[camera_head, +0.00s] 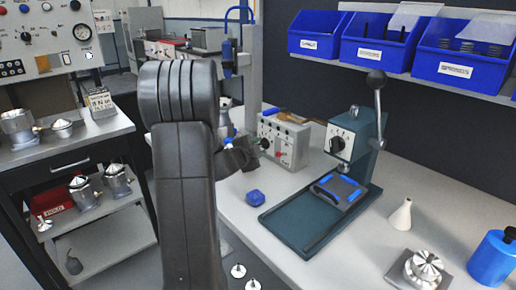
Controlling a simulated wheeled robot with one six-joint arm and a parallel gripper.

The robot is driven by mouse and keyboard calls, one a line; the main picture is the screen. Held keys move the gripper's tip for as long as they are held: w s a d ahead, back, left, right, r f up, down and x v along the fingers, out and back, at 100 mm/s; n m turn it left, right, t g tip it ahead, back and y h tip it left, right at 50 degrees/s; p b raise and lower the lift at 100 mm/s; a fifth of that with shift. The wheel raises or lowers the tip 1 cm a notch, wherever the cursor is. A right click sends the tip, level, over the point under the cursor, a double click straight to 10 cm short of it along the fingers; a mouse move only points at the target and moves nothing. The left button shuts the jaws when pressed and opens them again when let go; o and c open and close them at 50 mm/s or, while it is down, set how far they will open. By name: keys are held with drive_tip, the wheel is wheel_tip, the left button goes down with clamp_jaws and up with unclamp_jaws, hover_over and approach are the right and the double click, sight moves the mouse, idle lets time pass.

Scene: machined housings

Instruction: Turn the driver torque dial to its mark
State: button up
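A grey control box (284,142) with several small knobs and a red part stands on the bench right of my arm. A teal press (362,150) beside it carries a white plate with a black dial (340,143). Which of these is the driver torque dial I cannot tell; labels and marks are too small to read. My gripper (250,150) is a dark shape, partly behind my forearm, close to the left side of the control box. Its fingers are too small and dark to show whether they are open, or touching a knob.
A blue faceted piece (255,197) lies on the bench below my gripper. A machined part (425,268), a white cone bottle (401,215) and a blue bottle (492,258) stand at right. Blue bins (380,42) sit on a shelf above. The bench front is mostly clear.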

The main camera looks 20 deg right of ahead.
drive_tip(key=v, duration=1.3)
drive_tip(key=shift+s+a+r, duration=0.1)
drive_tip(key=shift+s+a, duration=0.1)
drive_tip(key=shift+a, duration=0.1)
drive_tip(key=shift+w+d, duration=0.1)
drive_tip(key=x, duration=1.3)
drive_tip(key=shift+w+d, duration=0.15)
drive_tip(key=shift+d, duration=0.1)
drive_tip(key=shift+a, duration=0.1)
